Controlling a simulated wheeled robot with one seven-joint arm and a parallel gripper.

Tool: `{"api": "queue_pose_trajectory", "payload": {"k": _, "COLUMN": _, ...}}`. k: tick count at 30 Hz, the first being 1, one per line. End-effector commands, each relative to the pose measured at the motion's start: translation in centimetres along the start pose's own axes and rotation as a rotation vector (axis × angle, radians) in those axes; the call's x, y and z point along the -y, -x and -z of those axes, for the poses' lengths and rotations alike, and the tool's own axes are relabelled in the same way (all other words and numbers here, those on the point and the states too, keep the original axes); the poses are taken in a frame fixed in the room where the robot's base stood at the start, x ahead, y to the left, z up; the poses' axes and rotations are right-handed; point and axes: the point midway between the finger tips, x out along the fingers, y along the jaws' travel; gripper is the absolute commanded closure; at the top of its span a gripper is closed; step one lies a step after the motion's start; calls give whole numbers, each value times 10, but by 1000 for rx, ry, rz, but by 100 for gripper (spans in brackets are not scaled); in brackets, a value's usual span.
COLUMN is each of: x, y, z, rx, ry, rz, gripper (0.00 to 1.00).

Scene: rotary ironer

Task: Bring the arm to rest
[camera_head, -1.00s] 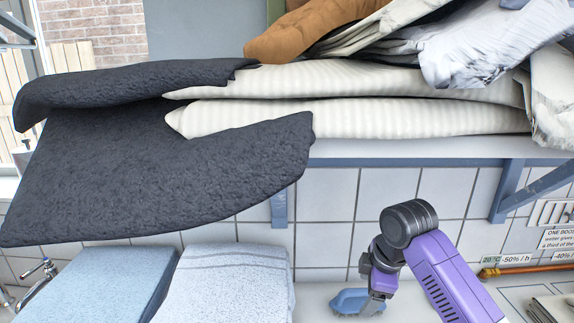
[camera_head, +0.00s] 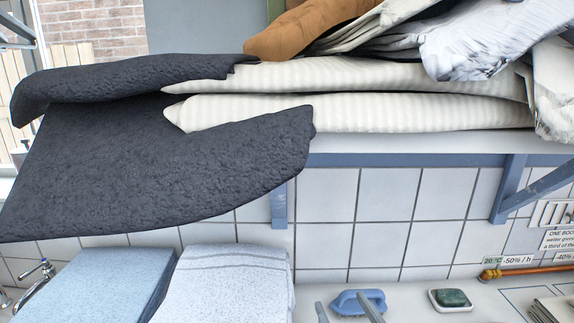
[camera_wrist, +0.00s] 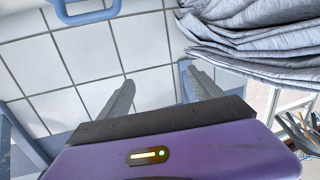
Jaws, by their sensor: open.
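My gripper shows in the wrist view (camera_wrist: 160,90) as two grey fingers standing apart, with nothing between them. Its purple body with a small lit indicator fills the bottom of that view. In the head view only two grey finger tips (camera_head: 346,312) show at the bottom edge, in front of the counter near a blue-handled brush (camera_head: 350,296). The rest of my arm is out of the head view.
Dark grey cloth (camera_head: 150,170) and striped folded linen (camera_head: 350,112) overhang a blue-framed shelf (camera_head: 400,160). Folded pale towels (camera_head: 225,285) lie lower left. A soap dish (camera_head: 451,299) sits right of the brush. Grey cloth (camera_wrist: 260,45) hangs upper right in the wrist view.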

Motion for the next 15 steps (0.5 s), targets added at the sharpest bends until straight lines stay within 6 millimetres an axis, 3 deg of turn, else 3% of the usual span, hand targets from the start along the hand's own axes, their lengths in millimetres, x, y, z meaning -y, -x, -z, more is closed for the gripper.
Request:
{"api": "queue_pose_trajectory", "payload": {"k": 3, "x": -1, "y": 45, "z": -16, "rx": -51, "ry": -85, "rz": -64, "gripper": 25}}
{"api": "queue_pose_trajectory", "payload": {"k": 15, "x": -10, "y": 206, "z": -43, "rx": -148, "ry": -205, "rz": -232, "gripper": 25}}
